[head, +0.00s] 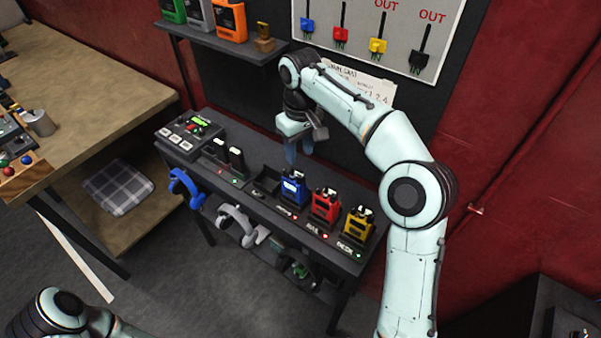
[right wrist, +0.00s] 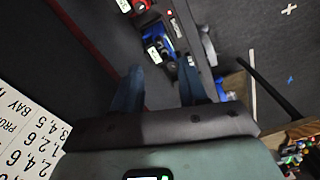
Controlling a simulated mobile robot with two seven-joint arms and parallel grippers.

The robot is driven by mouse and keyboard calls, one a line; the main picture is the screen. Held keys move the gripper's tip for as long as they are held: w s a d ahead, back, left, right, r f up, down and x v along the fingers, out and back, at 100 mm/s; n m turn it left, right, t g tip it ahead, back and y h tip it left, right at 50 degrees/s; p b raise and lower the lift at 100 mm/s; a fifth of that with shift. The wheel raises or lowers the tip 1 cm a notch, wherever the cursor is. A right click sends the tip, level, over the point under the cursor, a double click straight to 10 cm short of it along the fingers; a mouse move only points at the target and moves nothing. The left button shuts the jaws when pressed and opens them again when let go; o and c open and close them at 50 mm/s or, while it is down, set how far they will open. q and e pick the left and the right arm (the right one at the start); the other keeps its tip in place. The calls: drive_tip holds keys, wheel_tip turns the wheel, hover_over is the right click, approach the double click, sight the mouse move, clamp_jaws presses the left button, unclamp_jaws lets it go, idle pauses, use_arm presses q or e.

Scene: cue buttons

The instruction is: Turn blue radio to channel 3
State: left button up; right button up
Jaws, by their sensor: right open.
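The blue radio (head: 293,188) stands upright in a dock on the dark bench, left of the red radio (head: 325,207) and the yellow radio (head: 357,227). My right gripper (head: 299,154) hangs above and just behind the blue radio, open and empty, its bluish fingers pointing down. In the right wrist view the blue radio (right wrist: 155,48) shows beyond the gap between the fingers of my right gripper (right wrist: 160,88), apart from them. Its channel setting is too small to read. Part of my left arm shows at the lower left, but its gripper is out of view.
An empty dock (head: 266,183) and two black handsets (head: 229,162) sit left of the blue radio. A control box (head: 190,135) stands at the bench's left end. Headsets (head: 187,187) hang along the front. A shelf (head: 222,38) and a key board (head: 375,30) are above.

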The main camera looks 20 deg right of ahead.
sight(299, 176)
wheel_tip(299, 176, down, 10)
drive_tip(key=shift+r, duration=0.25)
clamp_jaws()
